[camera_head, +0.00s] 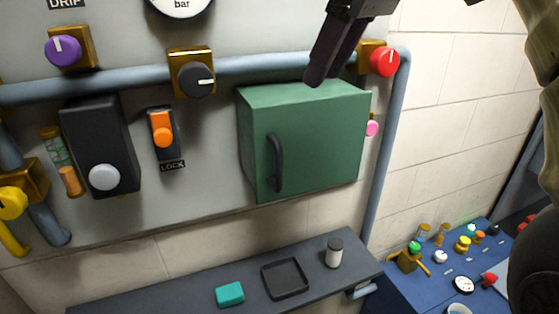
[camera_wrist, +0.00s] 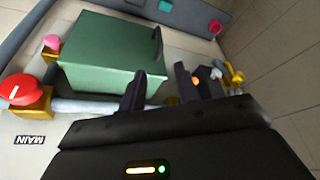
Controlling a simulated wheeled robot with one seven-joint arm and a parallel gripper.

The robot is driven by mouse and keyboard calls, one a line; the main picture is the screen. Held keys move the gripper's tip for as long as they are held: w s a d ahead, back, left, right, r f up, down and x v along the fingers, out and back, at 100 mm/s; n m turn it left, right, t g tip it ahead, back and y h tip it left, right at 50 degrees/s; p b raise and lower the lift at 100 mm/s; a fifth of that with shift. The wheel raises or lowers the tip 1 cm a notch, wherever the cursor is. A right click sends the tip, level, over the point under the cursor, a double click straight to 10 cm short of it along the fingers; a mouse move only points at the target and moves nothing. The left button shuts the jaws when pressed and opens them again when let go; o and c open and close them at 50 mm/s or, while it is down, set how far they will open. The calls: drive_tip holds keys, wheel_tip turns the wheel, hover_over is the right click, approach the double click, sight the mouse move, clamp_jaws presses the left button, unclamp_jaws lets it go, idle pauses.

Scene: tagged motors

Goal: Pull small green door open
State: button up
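A small green box with a door (camera_head: 308,140) is mounted on the grey wall panel, and its door looks shut. A dark vertical handle (camera_head: 275,162) stands on the left part of its front face. The green box also shows in the wrist view (camera_wrist: 105,52), with the handle (camera_wrist: 157,45) at its far right edge. My gripper (camera_head: 322,72) is above and in front of the box's top, apart from the handle. In the wrist view my gripper (camera_wrist: 160,72) has its two dark fingers spread, with nothing held between them.
A blue-grey pipe (camera_head: 120,78) runs above the box. A red knob (camera_head: 385,61) and a dark knob (camera_head: 197,79) sit close above it. A pink knob (camera_head: 372,128) is at its right. A dark shelf (camera_head: 205,290) below holds a teal block (camera_head: 230,294) and a small jar (camera_head: 334,252).

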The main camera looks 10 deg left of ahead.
sight(279, 185)
drive_tip(key=b+x, duration=0.2)
drive_tip(key=x, duration=1.5)
drive_tip(key=shift+a+f, duration=0.15)
drive_tip(key=shift+f, duration=0.05)
clamp_jaws()
